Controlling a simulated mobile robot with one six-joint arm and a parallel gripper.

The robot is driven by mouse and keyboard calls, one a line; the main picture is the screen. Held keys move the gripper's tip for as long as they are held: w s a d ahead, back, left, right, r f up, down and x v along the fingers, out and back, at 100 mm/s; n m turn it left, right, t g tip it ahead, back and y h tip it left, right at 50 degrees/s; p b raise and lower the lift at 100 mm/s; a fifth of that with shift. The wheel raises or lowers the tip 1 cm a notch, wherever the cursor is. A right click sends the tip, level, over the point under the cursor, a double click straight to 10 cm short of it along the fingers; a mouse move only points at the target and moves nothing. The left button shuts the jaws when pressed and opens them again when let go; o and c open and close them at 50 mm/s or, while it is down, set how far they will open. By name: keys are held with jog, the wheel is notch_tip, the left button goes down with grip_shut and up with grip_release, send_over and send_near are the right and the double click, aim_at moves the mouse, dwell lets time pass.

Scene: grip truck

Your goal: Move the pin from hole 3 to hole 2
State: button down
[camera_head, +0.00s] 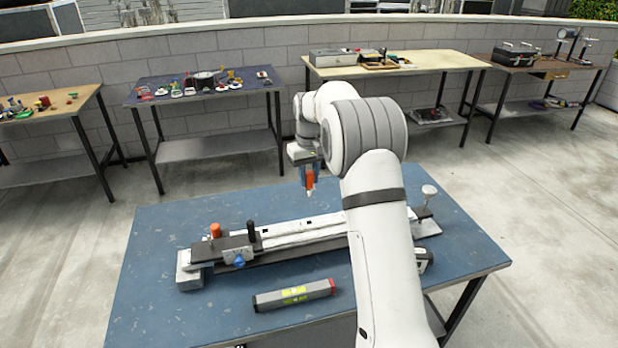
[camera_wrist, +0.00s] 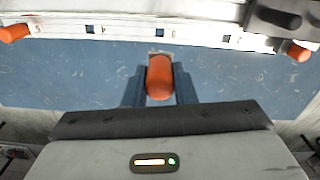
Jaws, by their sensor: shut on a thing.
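My gripper (camera_head: 305,174) is shut on an orange pin (camera_head: 309,182). The pin points down with its pale tip free, in the air behind and above the white rail (camera_head: 290,239). In the wrist view the pin (camera_wrist: 160,78) sits between both blue fingers (camera_wrist: 160,90). The rail (camera_wrist: 120,20) crosses the top of that view, with several small dark holes in its side. I cannot read hole numbers. Another orange pin (camera_head: 215,230) stands at the rail's left end; orange pieces also show at the wrist view's left (camera_wrist: 14,33) and right (camera_wrist: 299,53).
The rail fixture lies on a blue table (camera_head: 160,240). A black knob (camera_head: 251,231) and blue knob (camera_head: 238,262) are at its left end. A grey bar-shaped object (camera_head: 293,295) lies in front. My arm hides part of the rail's right side. Tables with tools stand behind.

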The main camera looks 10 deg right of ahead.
jog(key=shift+r+p, duration=1.35)
jog(key=shift+r, duration=0.65)
